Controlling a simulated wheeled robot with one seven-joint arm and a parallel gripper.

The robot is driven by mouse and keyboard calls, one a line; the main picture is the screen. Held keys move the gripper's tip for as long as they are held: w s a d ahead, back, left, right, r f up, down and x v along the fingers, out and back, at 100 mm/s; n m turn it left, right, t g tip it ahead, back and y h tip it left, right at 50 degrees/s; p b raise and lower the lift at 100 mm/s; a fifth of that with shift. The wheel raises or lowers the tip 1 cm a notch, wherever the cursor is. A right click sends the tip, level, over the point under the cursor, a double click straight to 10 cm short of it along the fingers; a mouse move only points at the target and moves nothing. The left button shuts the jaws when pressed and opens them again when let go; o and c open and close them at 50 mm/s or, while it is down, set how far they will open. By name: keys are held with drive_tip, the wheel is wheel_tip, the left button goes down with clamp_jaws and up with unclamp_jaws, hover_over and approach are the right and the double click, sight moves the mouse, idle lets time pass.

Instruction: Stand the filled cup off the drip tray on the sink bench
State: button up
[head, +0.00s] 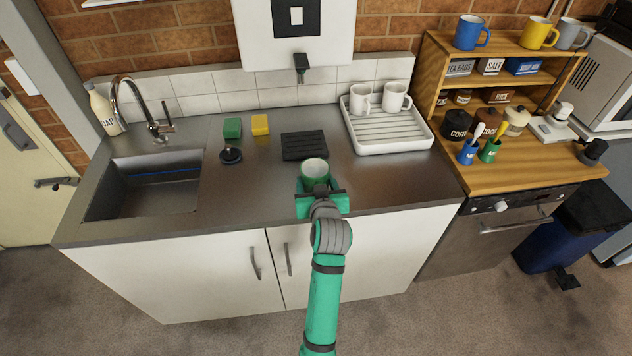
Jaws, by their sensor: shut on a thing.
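A cup (315,168) with a pale rim is in my gripper (318,187), over the front part of the sink bench (255,185). My gripper is shut on the cup, which looks upright. I cannot tell whether its base touches the bench, as the gripper hides its lower part. What fills the cup is hard to make out; its inside looks greenish. The black drip tray (304,145) lies just behind the cup, under the wall unit's spout (301,63), and nothing stands on it.
A white dish rack (428,141) with two white mugs stands to the right. The sink (145,188) is at left. A black plug (231,154), green sponge (232,128) and yellow sponge (260,125) lie left of the drip tray. The bench right of the cup is clear.

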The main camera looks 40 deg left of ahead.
drive_tip(key=o, duration=1.7)
drive_tip(key=shift+f, duration=0.1)
drive_tip(key=shift+r, duration=0.2)
drive_tip(key=v, duration=1.2)
drive_tip(key=shift+d, duration=0.1)
drive_tip(key=shift+w, duration=0.1)
